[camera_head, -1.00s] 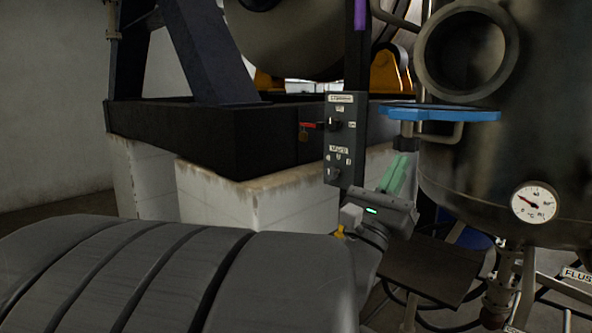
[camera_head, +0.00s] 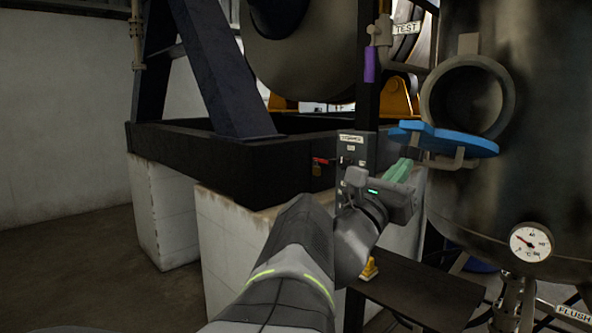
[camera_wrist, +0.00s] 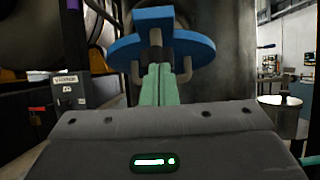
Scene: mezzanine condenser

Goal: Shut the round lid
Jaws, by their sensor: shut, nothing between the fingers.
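The round blue lid (camera_head: 455,144) hangs open below the round opening (camera_head: 468,98) of the dark metal tank and stands out from it, tilted. A bent metal handle (camera_head: 459,158) sits on its underside. My gripper (camera_head: 405,162) has its green fingers shut and empty, pointing up under the lid. In the wrist view the lid (camera_wrist: 192,47) is seen from below, with the fingers (camera_wrist: 157,70) between the two handle posts. Whether the fingertips touch the lid I cannot tell.
A pressure gauge (camera_head: 530,243) sits on the tank below the lid. A dark flat plate (camera_head: 420,290) lies beneath my gripper. Open floor (camera_head: 100,265) is at the left.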

